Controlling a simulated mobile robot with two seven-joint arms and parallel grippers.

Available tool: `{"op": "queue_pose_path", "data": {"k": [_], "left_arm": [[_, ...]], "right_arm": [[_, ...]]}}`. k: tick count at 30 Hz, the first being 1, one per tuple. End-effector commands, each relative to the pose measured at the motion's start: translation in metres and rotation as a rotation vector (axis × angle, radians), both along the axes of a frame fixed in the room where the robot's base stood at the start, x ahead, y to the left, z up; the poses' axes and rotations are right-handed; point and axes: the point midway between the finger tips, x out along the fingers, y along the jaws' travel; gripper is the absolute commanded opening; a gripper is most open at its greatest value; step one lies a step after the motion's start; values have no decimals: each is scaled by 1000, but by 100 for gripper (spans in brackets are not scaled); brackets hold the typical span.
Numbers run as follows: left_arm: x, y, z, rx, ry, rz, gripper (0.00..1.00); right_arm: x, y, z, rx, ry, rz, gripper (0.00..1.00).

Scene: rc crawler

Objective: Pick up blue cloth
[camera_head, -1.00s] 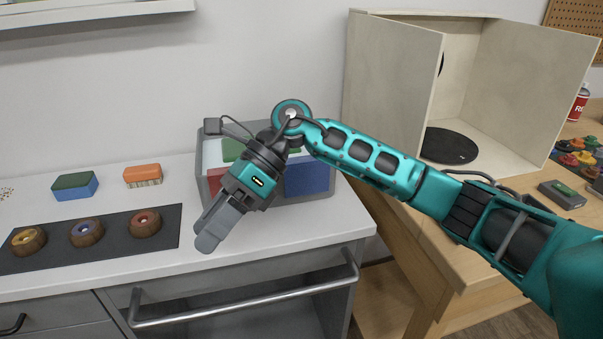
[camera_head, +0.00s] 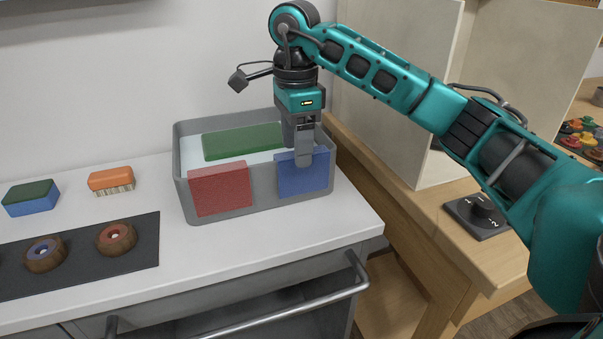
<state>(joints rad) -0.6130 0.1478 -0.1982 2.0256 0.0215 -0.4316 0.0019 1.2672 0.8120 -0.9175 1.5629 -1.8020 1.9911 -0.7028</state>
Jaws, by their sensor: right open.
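The blue cloth (camera_head: 304,177) hangs over the front right rim of a grey bin (camera_head: 264,193) on the white counter. My right gripper (camera_head: 305,160) points straight down at the cloth's top edge, its fingers over the rim. It is open; the near finger covers part of the cloth, and the other finger is mostly hidden behind it. I cannot tell whether the fingers touch the cloth. My left gripper is not in view.
A red cloth (camera_head: 220,188) hangs on the bin's front left, and a green cloth (camera_head: 242,142) lies at its back. A blue-green sponge (camera_head: 31,197), an orange brush (camera_head: 111,180) and a dark mat (camera_head: 80,260) with round knobs are at left. A wooden table (camera_head: 425,220) stands at right.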

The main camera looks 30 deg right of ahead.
Motion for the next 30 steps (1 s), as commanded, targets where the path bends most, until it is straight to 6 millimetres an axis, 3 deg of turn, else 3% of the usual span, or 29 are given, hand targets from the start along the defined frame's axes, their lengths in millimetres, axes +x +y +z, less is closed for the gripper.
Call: {"op": "queue_pose_path", "data": {"k": [15,23,30], "left_arm": [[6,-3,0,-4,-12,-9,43],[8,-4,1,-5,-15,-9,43],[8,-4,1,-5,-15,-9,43]], "right_arm": [[-3,-11,-56,1,0,0,62],[-3,-11,-58,1,-2,0,62],[-3,-11,-58,2,-1,0,41]]}}
